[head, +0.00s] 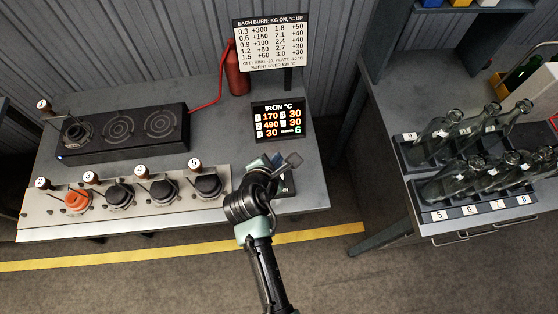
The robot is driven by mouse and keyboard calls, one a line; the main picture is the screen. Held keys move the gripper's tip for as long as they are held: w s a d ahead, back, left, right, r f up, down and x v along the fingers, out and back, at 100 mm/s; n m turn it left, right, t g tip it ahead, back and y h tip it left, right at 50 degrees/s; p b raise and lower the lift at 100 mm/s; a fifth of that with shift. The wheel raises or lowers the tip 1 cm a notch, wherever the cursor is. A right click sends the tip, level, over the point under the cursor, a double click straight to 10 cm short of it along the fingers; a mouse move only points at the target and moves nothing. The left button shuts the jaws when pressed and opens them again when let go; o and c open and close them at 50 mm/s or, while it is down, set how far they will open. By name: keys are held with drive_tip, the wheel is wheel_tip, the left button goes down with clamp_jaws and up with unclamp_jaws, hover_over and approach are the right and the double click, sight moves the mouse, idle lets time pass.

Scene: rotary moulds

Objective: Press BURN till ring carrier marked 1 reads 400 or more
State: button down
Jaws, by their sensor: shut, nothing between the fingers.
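Ring carrier 1 (75,130) is a dark ring with a numbered knob (43,105), on the left plate of the black burner (122,132). The "IRON °C" display (279,120) reads 170, 490 and 30 down its left column. Its small row labels are hard to read; 170 is in the top left row. A dark box (287,189) with a partial label ending in "N" shows behind my gripper; most of it is hidden. It appears to be the BURN button. My gripper (291,160) is shut and empty over that box; contact cannot be told.
Carrier 2 (76,202) glows orange on the front rack (45,212), beside dark carriers 3, 4 and 5. A burn chart (271,43) and red cylinder (234,75) stand behind. Bottles (437,135) fill racks on the right table. A floor gap separates the tables.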

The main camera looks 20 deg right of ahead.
wheel_tip(320, 180, down, 8)
drive_tip(key=b, duration=0.8)
drive_tip(key=shift+r, duration=0.15)
drive_tip(key=shift+f, duration=0.5)
drive_tip(key=shift+f+b, duration=0.15)
drive_tip(key=shift+b, duration=0.15)
idle(0.9)
drive_tip(key=shift+f, duration=0.3)
drive_tip(key=shift+f, duration=0.45)
idle(0.6)
drive_tip(key=shift+r+p, duration=0.85)
drive_tip(key=shift+r, duration=0.05)
